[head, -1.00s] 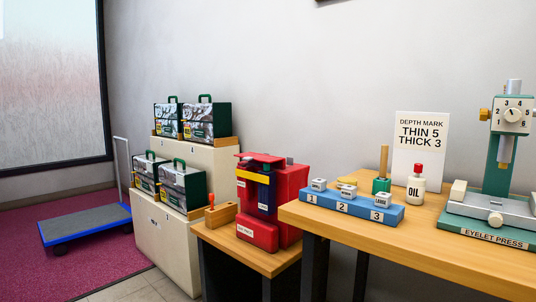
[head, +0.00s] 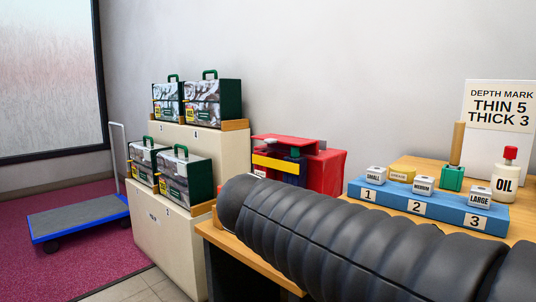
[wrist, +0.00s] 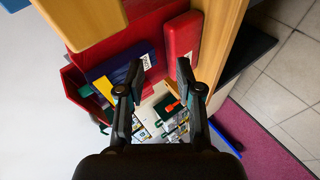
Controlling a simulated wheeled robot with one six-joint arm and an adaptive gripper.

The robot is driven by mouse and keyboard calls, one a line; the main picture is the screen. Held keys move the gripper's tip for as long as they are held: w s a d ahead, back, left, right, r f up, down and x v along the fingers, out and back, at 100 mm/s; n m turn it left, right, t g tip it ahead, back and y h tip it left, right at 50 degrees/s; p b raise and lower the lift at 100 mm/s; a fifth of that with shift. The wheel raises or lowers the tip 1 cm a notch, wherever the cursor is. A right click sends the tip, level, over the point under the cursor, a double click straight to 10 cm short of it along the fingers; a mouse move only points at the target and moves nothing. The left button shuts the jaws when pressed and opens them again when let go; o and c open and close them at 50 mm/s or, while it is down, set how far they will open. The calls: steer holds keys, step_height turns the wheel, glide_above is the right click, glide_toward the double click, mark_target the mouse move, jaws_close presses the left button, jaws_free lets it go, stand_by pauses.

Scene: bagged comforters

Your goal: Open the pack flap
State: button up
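A red pack stands on the low wooden bench, with a red top (head: 285,142), a yellow strap (head: 278,163) and dark blue beneath. My arm hides its lower front in the head view. In the wrist view the pack appears turned, with its blue panel (wrist: 112,68), yellow strap (wrist: 103,86) and red front pocket (wrist: 183,38). I cannot tell for sure which part is the flap. My gripper (wrist: 160,82) is open and empty, its two black fingers apart in front of the pack. No contact shows. The gripper itself is not visible in the head view.
Clear packs with green handles (head: 212,98) stand on cream boxes (head: 162,240) at left. A blue rack (head: 430,206) and oil bottle (head: 504,175) are on the right table. A flat cart (head: 75,217) stands on the carpet.

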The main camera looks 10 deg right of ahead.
mark_target(268, 142)
steer(key=w+a+r+n+t+h+b, duration=0.1)
steer(key=w+a+r+n+t, duration=0.1)
steer(key=w+a+r+t, duration=0.25)
steer(key=w+a+r+n+t+h+b, duration=0.1)
steer(key=w+a+r+n+h, duration=0.15)
steer(key=w+r, duration=0.4)
steer(key=shift+m+y, duration=0.45)
steer(key=x, duration=0.4)
steer(key=r+p+x, duration=0.1)
steer(key=x, duration=0.6)
steer(key=shift+w+d+r, duration=0.25)
steer(key=shift+d+r, duration=0.1)
jaws_close()
